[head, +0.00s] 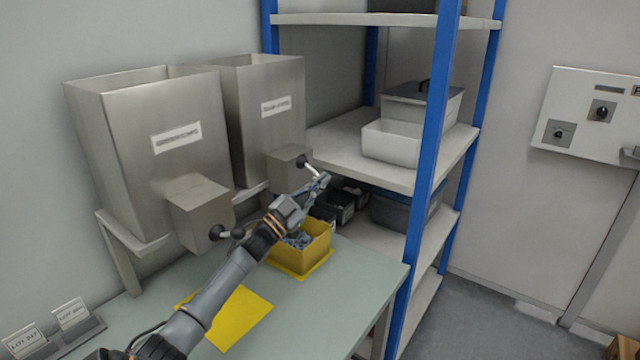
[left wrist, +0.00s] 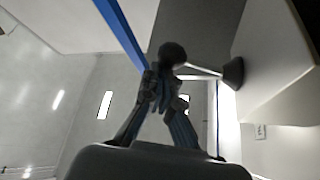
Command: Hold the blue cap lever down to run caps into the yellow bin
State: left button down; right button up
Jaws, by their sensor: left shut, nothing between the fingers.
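The right metal hopper (head: 265,120) has a dispenser box (head: 288,170) with a lever (head: 309,168) on its front. The lever's black base, thin rod and black ball knob (left wrist: 172,53) show in the left wrist view. My left gripper (head: 322,181) is shut and empty, with its fingertips (left wrist: 160,80) at the lever's knob; I cannot tell whether they touch. In the head view the gripper hides the knob. The yellow bin (head: 318,246) stands below, on a yellow mat, with blue caps (head: 298,240) in it. My right gripper is not in view.
A left hopper (head: 150,130) with its own box and lever (head: 228,233) stands close beside my left arm. A bare yellow mat (head: 240,318) lies on the table (head: 365,270). A blue-posted shelf (head: 425,160) with bins rises just right of the gripper.

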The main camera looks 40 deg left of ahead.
pick_arm(q)
jog(key=shift+f, duration=0.1)
dwell(0.3)
jog(key=v, duration=1.2)
jog(key=shift+s, duration=0.1)
